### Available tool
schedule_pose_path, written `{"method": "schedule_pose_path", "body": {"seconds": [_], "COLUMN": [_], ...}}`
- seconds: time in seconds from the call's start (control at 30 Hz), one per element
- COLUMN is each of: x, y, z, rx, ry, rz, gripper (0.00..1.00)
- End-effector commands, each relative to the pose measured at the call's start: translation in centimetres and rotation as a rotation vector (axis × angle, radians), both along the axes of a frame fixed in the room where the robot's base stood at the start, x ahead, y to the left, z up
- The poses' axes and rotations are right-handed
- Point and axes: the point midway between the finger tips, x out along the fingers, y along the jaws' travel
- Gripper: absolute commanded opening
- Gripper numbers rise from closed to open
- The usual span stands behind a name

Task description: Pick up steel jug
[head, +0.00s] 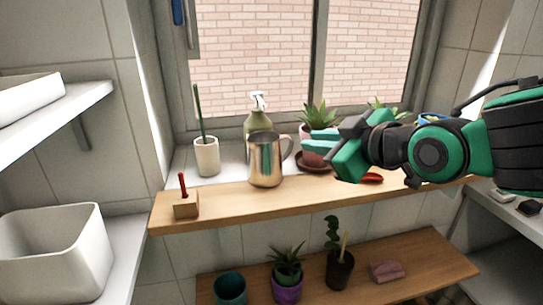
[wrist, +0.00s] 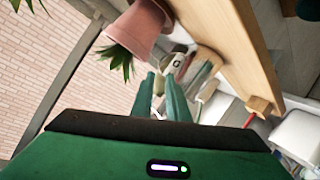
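The steel jug (head: 265,160) stands upright on the wooden shelf, its handle on the right side. My gripper (head: 308,140) is to the right of the jug, its teal fingers pointing left toward the handle. It is apart from the jug, in front of a potted plant. In the wrist view the two fingers of my gripper (wrist: 158,80) have a gap between them with nothing held. The jug appears just beyond the fingertips there, partly hidden by them and hard to make out.
A soap bottle (head: 258,121) stands behind the jug, and a white cup (head: 207,157) stands to its left. A wooden block (head: 186,208) with a red stick is at the shelf's left end. A pink pot (wrist: 140,28) is close to my gripper. The shelf front before the jug is clear.

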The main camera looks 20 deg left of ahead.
Motion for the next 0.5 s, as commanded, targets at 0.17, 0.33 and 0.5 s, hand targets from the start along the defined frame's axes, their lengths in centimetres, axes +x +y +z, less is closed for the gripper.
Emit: {"method": "schedule_pose_path", "body": {"seconds": [0.17,0.33,0.5], "x": [1.1,2.5,3.4], "y": [1.2,2.7,3.5], "z": [-0.7,-1.4,-1.8], "rx": [-0.001,-0.001,0.0], "ry": [0.002,0.003,0.001], "rz": [0.002,0.003,0.002], "gripper": [0.14,0.14,0.14]}}
